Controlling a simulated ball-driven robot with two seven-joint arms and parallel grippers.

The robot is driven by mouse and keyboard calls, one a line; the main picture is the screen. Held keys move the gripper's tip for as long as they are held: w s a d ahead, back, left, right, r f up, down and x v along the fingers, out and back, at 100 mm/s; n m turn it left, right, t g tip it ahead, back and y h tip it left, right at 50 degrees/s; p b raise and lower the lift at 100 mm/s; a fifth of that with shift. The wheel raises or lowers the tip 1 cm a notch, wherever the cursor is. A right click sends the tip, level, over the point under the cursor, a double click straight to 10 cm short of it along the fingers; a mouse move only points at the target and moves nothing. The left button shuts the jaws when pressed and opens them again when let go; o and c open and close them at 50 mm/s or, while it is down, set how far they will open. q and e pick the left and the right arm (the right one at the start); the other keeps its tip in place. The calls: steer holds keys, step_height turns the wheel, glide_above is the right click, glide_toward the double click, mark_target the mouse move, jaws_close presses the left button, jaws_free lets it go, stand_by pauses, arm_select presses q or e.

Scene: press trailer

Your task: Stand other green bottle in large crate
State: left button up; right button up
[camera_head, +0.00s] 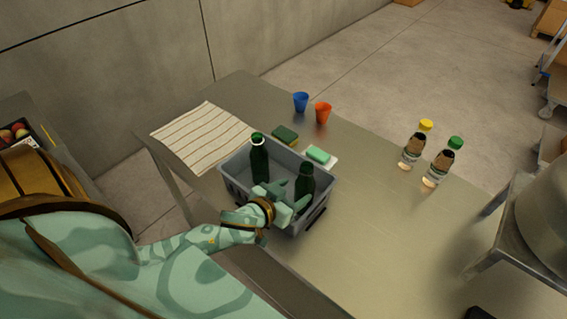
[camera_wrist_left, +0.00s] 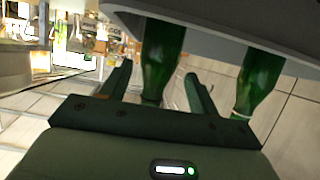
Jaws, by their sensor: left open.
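The large grey crate (camera_head: 236,187) stands on the metal table. Two dark green bottles stand upright inside it, one towards the back left (camera_head: 259,163) and one at the front right (camera_head: 305,187). My left gripper (camera_head: 291,195) is open at the crate's near side, beside the front-right bottle. In the left wrist view, which looks upside down, one bottle (camera_wrist_left: 162,50) lies between the open fingers (camera_wrist_left: 157,78) without visible grip. The other bottle (camera_wrist_left: 257,80) is off to the right, and the crate wall (camera_wrist_left: 215,42) crosses the top. The bottle bases are hidden. My right gripper is not seen.
A striped cloth (camera_head: 203,137) lies left of the crate. Sponges (camera_head: 285,135) (camera_head: 318,154) lie just behind it. Two labelled bottles (camera_head: 412,150) (camera_head: 439,167) stand right. The table's right front is clear.

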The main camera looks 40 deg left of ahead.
arm_select(q)
steer(key=v, duration=0.4)
steer(key=shift+s+r, duration=0.1)
steer(key=shift+s, duration=0.1)
stand_by(0.3)
